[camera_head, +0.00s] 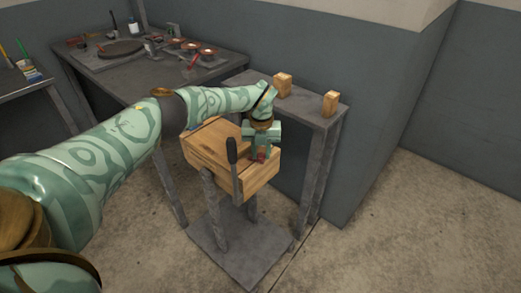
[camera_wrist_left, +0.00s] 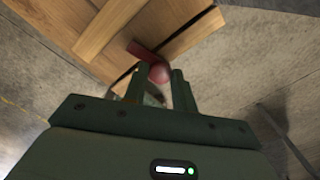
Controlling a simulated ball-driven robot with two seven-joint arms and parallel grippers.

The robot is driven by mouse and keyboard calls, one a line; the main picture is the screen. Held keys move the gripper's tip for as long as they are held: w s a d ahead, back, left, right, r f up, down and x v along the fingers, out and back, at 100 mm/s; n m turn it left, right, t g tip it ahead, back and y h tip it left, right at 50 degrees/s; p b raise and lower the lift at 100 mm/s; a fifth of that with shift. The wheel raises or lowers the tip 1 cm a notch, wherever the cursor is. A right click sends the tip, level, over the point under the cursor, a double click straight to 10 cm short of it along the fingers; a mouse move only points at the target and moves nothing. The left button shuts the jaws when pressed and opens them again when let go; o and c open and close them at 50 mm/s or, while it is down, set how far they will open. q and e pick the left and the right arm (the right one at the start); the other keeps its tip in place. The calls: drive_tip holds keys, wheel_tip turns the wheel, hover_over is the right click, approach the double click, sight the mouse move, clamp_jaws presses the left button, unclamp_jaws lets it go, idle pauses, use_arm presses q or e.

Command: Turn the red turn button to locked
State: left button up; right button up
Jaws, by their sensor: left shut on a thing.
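The red turn button (camera_head: 261,155) is on the wooden box (camera_head: 212,152), near the top edge of its front face. It also shows in the left wrist view (camera_wrist_left: 145,52), where its round red end sits between my fingers. My left gripper (camera_head: 259,154) comes down over it from above and is shut on it; in the left wrist view the fingertips (camera_wrist_left: 160,73) are on either side of it. The gripper hides part of the button in the head view, and I cannot tell its exact angle there. My right gripper is not in view.
The box stands on grey posts over a base plate (camera_head: 240,248). Behind is a narrow grey table with two wooden blocks (camera_head: 283,85) (camera_head: 330,103). Open floor lies to the right.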

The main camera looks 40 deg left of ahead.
sight(261, 155)
use_arm(q)
drive_tip(key=shift+m, duration=1.5)
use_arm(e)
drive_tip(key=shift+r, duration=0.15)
use_arm(q)
drive_tip(key=o, duration=1)
wheel_tip(261, 155, up, 16)
drive_tip(key=p, duration=0.5)
drive_tip(key=shift+r+p, duration=0.15)
drive_tip(key=shift+p, duration=0.25)
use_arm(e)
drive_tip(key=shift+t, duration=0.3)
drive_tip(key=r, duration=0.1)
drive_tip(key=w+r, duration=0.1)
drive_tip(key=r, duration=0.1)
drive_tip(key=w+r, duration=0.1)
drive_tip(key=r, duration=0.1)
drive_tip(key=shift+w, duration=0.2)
